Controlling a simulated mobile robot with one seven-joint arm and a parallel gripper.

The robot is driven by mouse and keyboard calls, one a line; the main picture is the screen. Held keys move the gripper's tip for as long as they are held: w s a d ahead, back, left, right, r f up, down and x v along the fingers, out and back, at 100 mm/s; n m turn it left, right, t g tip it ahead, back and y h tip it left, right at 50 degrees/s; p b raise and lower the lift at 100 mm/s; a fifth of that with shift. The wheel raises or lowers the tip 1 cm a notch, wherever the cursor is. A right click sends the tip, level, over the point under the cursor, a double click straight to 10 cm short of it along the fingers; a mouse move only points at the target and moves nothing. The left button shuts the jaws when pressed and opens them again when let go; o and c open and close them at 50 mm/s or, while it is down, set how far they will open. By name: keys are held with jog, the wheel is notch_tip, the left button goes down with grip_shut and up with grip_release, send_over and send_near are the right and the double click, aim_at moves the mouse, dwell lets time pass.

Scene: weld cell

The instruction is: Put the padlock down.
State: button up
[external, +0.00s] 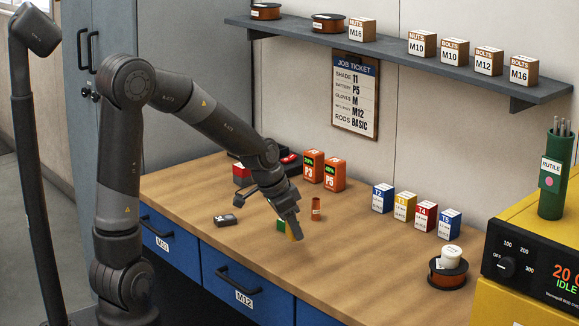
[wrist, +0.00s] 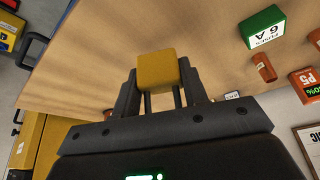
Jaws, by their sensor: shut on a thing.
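My gripper (external: 292,232) is over the middle of the wooden workbench (external: 365,262), pointing down. In the wrist view my gripper (wrist: 157,84) is shut on the padlock, one finger on each side. The padlock (wrist: 156,68) has a yellow block body and two dark shackle legs that run back between the fingers.
A green fuse box (wrist: 264,27) and a copper-coloured cylinder (external: 316,209) stand close by. Orange batteries (external: 334,171) and coloured boxes (external: 404,206) stand behind. A spool (external: 447,274) is at right. The bench front is clear.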

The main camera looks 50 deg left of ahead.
aim_at(296, 253)
jog(key=shift+w+a+f, duration=0.4)
jog(key=shift+a+f, duration=0.05)
jog(key=shift+a, duration=0.15)
jog(key=shift+w+a+f, duration=0.4)
jog(key=shift+a, duration=0.2)
jog(key=shift+f, duration=2)
jog(key=o, duration=1)
jog(key=shift+f, duration=0.15)
